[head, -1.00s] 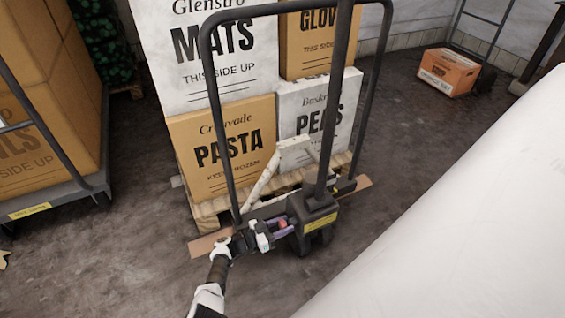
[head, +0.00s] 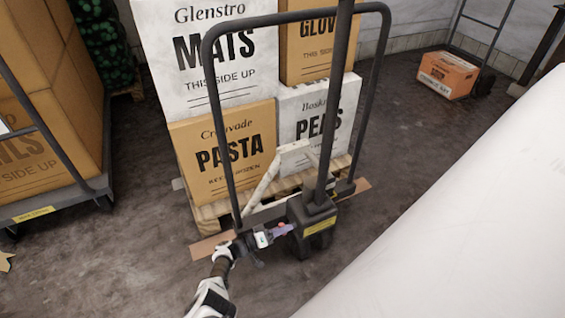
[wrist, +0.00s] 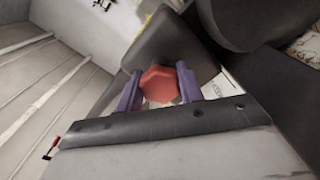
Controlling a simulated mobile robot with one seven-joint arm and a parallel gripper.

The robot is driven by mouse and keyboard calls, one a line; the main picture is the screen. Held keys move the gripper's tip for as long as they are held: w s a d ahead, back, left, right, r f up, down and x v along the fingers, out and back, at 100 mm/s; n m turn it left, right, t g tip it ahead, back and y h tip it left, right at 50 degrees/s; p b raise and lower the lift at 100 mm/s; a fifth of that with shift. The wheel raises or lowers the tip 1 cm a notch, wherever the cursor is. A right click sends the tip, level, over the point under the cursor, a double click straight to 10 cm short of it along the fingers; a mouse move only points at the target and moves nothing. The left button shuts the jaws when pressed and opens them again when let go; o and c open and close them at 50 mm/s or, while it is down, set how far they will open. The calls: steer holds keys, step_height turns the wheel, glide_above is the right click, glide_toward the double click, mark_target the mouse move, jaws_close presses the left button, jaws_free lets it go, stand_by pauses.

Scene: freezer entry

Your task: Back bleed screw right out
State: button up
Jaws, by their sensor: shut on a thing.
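The bleed screw (wrist: 160,85) is a red faceted knob in the wrist view, next to the dark pump block (wrist: 172,45). My gripper (wrist: 158,90) has its two purple fingers on either side of the screw, shut on it. In the head view my gripper (head: 281,231) reaches from the lower left to the side of the dark pump block (head: 312,217) of the pallet jack. Only a little red of the screw shows there, mostly hidden by the fingers. I cannot tell how far the screw stands out of its seat.
A tall dark handle frame (head: 206,110) rises above the block. Behind it a wooden pallet (head: 213,208) carries stacked boxes, among them a pasta box (head: 222,150). A loaded cart (head: 60,205) stands left. A large white surface (head: 470,200) fills the right. An orange crate (head: 447,75) sits far back.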

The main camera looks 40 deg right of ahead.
steer(key=shift+n, duration=0.3)
stand_by(0.4)
steer(key=o, duration=1)
steer(key=shift+d, duration=0.1)
steer(key=v, duration=1.4)
steer(key=shift+p, duration=0.4)
